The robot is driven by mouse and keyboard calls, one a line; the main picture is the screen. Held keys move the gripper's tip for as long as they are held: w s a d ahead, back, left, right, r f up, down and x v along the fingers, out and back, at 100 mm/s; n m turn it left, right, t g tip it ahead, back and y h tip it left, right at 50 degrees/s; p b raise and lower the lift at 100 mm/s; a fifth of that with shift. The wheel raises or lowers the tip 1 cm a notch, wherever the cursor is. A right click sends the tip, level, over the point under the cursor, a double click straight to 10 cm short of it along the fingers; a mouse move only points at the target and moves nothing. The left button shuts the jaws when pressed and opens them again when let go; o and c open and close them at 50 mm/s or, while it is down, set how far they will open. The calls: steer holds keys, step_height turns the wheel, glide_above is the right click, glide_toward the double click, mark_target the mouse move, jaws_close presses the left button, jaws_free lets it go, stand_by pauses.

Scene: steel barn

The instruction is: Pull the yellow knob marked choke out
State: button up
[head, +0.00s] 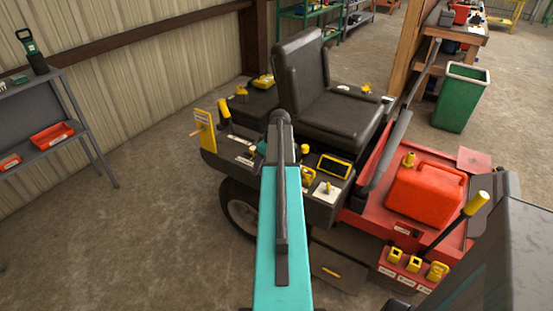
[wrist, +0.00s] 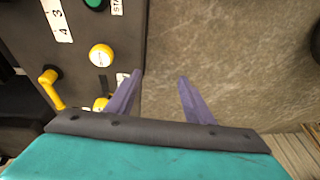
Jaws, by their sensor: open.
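A round yellow knob (wrist: 102,55) stands on the dark console panel in the wrist view. A white label (wrist: 122,79) beside that finger is too small to read, so I cannot tell which part is marked choke. My gripper (wrist: 160,78) is open and empty, to the right of both yellow parts. Its right finger is over the bare floor, past the panel edge. In the head view, a yellow knob (head: 304,149) shows beside my arm, which hides the gripper.
A bent yellow lever (wrist: 50,88) and a green button (wrist: 95,3) are on the same panel. The mower's seat (head: 330,115) rises behind the console. A red fuel can (head: 426,194) stands at the right. Concrete floor at the left is clear.

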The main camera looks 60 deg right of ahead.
steer(key=s+d+r+t+h, duration=0.1)
steer(key=s+d+r, duration=0.5)
steer(key=d+r, duration=0.2)
steer(key=shift+d+r, duration=0.35)
steer(key=shift+d, duration=0.6)
steer(key=shift+f, duration=0.15)
steer(key=p+x, duration=0.3)
steer(key=x, duration=1)
steer(key=shift+f, duration=0.3)
